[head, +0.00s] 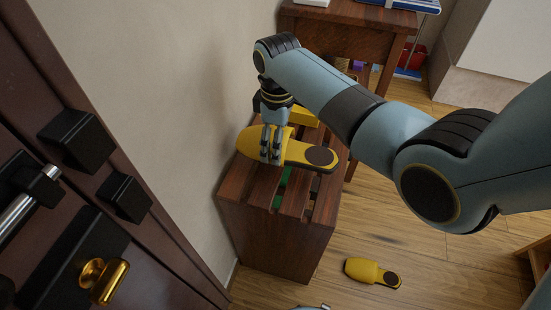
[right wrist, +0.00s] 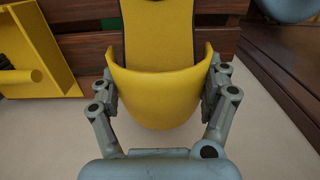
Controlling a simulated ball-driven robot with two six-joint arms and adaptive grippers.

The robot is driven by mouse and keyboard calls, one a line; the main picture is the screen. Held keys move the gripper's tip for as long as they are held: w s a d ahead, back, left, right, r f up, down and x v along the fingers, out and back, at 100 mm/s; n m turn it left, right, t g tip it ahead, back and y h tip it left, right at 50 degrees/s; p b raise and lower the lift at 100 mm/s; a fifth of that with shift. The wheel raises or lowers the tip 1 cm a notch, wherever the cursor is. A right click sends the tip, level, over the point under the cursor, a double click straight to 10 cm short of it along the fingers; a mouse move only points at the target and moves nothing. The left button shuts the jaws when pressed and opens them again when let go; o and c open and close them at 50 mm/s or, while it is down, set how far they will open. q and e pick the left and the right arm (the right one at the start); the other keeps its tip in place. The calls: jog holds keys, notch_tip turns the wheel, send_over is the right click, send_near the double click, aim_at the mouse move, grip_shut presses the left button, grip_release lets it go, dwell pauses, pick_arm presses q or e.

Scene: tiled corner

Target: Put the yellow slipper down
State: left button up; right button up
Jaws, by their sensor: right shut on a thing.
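A yellow slipper (head: 297,154) with a dark heel patch is at the top of the slatted wooden rack (head: 272,237). My right gripper (head: 271,158) is shut on its rounded toe end. A second yellow slipper (head: 372,272) lies on the floor to the right of the rack. My left gripper is not clearly in view; only a small grey part shows at the bottom edge of the head view.
Something green (head: 280,195) shows between the slats. A wooden table (head: 345,40) stands behind, and a dark door (head: 90,190) at left. Floor at right is mostly clear.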

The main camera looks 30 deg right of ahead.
jog(key=shift+s+a+f, duration=1)
jog(key=shift+s+a, duration=0.05)
jog(key=shift+a, duration=0.05)
notch_tip(320, 180, down, 4)
jog(key=shift+r+b, duration=0.15)
jog(key=shift+b, duration=0.55)
jog(key=shift+f, duration=0.2)
jog(key=shift+r, duration=0.1)
jog(key=o, duration=0.8)
pick_arm(q)
jog(key=shift+w+f, duration=0.35)
jog(key=shift+w, duration=0.2)
jog(key=shift+w+f, duration=0.3)
jog(key=shift+w, duration=0.25)
pick_arm(e)
jog(key=o, duration=0.4)
pick_arm(q)
jog(key=r+p, duration=0.3)
jog(key=shift+w+d+r+p, duration=0.1)
jog(key=shift+w+r+p, duration=0.2)
jog(key=shift+w, duration=0.05)
pick_arm(e)
notch_tip(320, 180, up, 12)
